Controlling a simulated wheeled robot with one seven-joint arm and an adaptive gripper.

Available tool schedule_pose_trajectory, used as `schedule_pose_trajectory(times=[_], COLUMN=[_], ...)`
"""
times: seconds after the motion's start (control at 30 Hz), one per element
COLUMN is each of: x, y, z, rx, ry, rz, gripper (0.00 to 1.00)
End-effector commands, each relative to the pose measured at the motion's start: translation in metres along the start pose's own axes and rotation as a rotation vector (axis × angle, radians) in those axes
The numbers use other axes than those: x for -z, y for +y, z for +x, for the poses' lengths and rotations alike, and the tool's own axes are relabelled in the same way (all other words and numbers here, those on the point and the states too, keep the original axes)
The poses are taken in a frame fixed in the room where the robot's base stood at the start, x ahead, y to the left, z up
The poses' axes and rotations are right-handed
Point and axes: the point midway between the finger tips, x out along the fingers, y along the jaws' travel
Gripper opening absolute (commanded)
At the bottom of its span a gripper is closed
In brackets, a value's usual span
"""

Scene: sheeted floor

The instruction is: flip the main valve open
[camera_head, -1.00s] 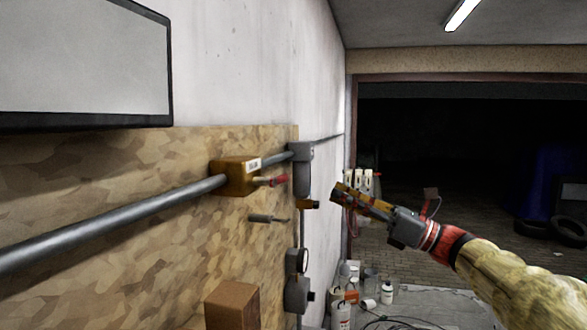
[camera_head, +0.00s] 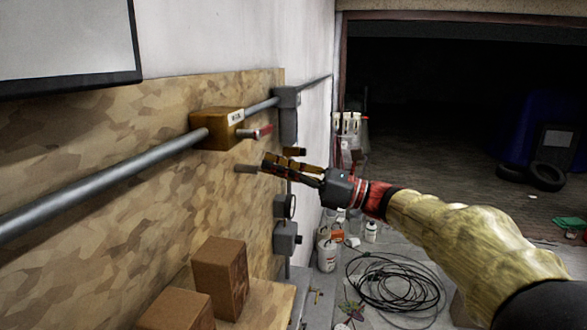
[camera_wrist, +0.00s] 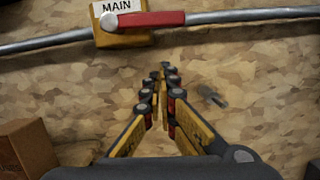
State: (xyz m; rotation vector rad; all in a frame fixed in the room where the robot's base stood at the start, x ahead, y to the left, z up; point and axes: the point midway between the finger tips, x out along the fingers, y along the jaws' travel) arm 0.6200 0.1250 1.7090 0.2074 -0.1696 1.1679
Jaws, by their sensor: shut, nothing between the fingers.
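The main valve is a yellow-brown box (camera_head: 216,129) on a grey pipe along the board, with a white label. In the wrist view the label on the box (camera_wrist: 108,38) reads MAIN. Its red lever (camera_head: 254,132) sticks out from the box; in the wrist view the lever (camera_wrist: 143,20) lies roughly along the pipe, pointing right. My gripper (camera_head: 266,163) is shut and empty, just below the lever and apart from it. In the wrist view its fingertips (camera_wrist: 164,72) meet below the valve, over bare board.
The pipe (camera_head: 110,183) runs along the board. Brown boxes (camera_head: 220,277) stand below. A coiled black cable (camera_head: 395,283) lies on the floor.

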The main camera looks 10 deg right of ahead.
Motion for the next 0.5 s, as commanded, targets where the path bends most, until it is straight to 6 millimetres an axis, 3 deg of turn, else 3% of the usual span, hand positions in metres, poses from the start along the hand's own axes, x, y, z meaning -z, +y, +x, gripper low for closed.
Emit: schedule_pose_trajectory(times=[0.03,0.2,0.5], x=[-0.014,-0.029,-0.033], y=[0.0,0.0,0.0], z=[0.002,0.005,0.006], rx=[0.001,0.001,0.001], ry=[-0.002,-0.002,-0.002], rz=[-0.007,-0.005,-0.005], gripper=[0.0,0.0,0.0])
